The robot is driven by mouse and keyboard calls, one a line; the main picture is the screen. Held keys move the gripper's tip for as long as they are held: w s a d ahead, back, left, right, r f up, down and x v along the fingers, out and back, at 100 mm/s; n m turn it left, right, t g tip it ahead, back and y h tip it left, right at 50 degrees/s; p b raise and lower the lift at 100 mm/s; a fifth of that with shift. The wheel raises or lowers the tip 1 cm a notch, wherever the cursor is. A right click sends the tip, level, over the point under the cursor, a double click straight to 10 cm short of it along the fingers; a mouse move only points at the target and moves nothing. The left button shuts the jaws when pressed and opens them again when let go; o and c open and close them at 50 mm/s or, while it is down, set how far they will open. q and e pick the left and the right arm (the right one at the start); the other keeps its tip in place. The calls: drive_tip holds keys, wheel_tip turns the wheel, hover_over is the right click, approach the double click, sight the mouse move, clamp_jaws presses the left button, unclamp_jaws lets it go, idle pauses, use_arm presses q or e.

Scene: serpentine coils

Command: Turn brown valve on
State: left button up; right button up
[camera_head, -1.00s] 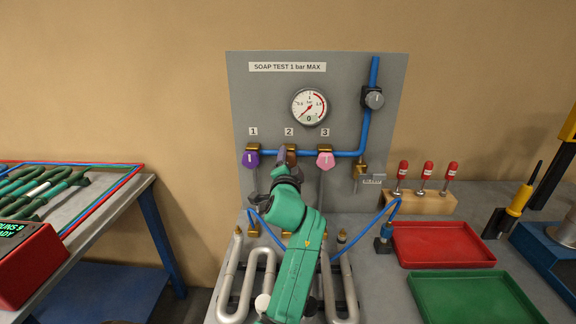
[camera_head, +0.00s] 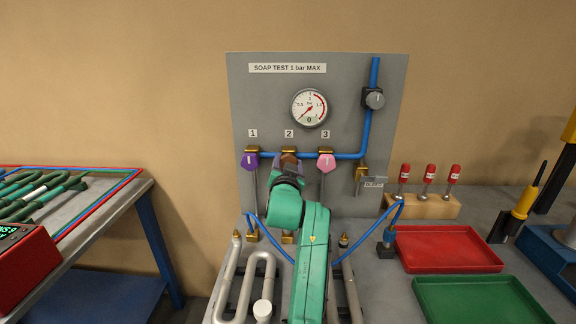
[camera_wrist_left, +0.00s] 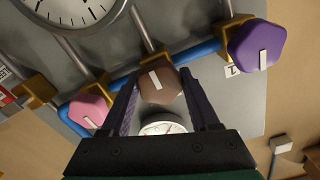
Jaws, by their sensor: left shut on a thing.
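The brown valve knob (camera_head: 290,164) sits under label 2 on the grey panel, mostly hidden behind my left gripper in the head view. In the left wrist view the brown knob (camera_wrist_left: 160,85), with a white mark on its face, lies between both dark fingers. My left gripper (camera_wrist_left: 162,98) is shut on it. The left gripper (camera_head: 289,172) also shows in the head view, in front of the panel. The purple valve knob (camera_head: 250,161) is left of it and the pink one (camera_head: 326,161) is right. My right gripper is not in view.
A pressure gauge (camera_head: 309,107) is above the valves, its needle low on the dial. The blue pipe (camera_head: 350,155) runs along the valve row. Bent metal coils (camera_head: 262,262) stand below. Red (camera_head: 440,248) and green (camera_head: 480,300) trays lie at right.

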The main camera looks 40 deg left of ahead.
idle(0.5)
use_arm(q)
drive_tip(key=o, duration=1.4)
